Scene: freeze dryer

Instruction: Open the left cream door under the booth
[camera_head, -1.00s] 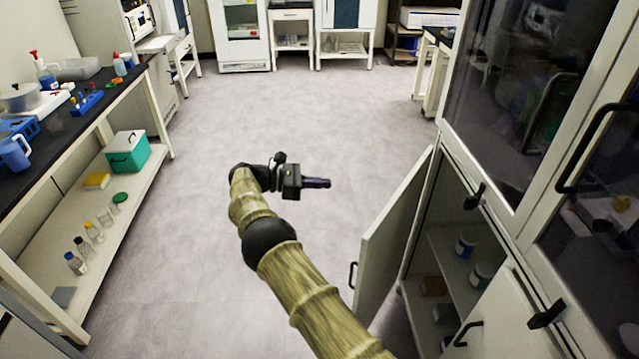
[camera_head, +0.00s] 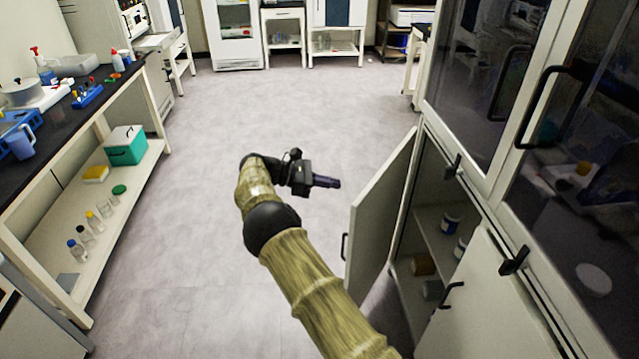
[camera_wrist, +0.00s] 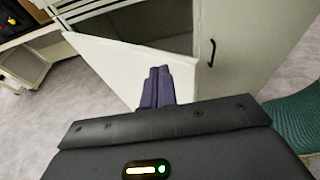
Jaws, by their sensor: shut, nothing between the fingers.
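The left cream door (camera_head: 379,215) under the booth stands swung well out from the cabinet, with a black handle (camera_head: 345,247) on its outer face. The door also shows in the wrist view (camera_wrist: 125,62). Behind it the cabinet is open, with jars and small boxes on its shelves. My gripper (camera_head: 335,182) is shut and empty, out over the floor to the left of the door in the head view. In the wrist view its fingers (camera_wrist: 156,88) overlap the door's face; I cannot tell contact there, but the head view shows a gap.
The right cream door (camera_head: 470,300) is closed, with its black handle (camera_head: 452,295). The booth's glass doors (camera_head: 575,170) are above. A bench (camera_head: 70,118) with bottles and a teal box (camera_head: 126,146) lines the left. The middle floor is clear.

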